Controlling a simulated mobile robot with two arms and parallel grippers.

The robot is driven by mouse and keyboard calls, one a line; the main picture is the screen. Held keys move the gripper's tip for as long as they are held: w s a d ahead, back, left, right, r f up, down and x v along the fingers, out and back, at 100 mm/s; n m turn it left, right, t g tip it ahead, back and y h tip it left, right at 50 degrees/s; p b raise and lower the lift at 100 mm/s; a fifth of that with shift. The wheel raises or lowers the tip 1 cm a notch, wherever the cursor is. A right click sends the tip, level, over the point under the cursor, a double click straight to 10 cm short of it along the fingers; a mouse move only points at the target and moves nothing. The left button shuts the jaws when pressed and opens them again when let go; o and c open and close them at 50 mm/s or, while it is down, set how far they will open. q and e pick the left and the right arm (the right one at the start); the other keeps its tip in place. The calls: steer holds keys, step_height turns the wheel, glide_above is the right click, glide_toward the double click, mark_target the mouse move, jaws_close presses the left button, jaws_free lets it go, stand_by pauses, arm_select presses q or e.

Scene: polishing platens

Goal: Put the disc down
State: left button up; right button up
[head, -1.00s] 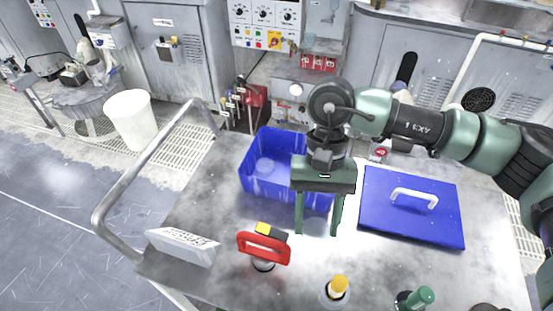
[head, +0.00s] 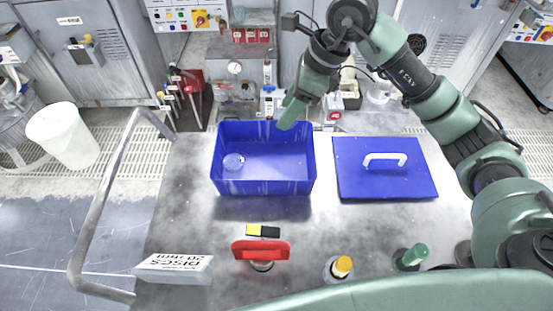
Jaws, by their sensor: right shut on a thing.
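My right gripper (head: 290,110) is at the back rim of the blue tub (head: 262,187), seen from the side with its green fingers slanting down and left. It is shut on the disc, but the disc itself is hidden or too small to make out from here. My left gripper is not in view.
A blue lid (head: 385,185) with a white handle lies right of the tub. In front are a "DISCS 20 mm" sign (head: 175,268), a red-handled tool (head: 261,250), a yellow-capped bottle (head: 342,267) and a green-topped item (head: 411,257). Bare tabletop (head: 185,215) shows left of the tub.

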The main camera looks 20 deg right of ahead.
step_height(320, 180, down, 12)
steer(key=shift+f+p, duration=0.15)
steer(key=shift+p, duration=0.8)
step_height(320, 180, down, 4)
steer(key=shift+s+f+p, duration=0.1)
steer(key=shift+f+p, duration=0.1)
steer(key=shift+p, duration=0.15)
steer(key=shift+f, duration=0.4)
steer(key=shift+f, duration=0.2)
steer(key=o, duration=1.5)
steer(key=shift+c, duration=0.2)
steer(key=shift+r, duration=0.1)
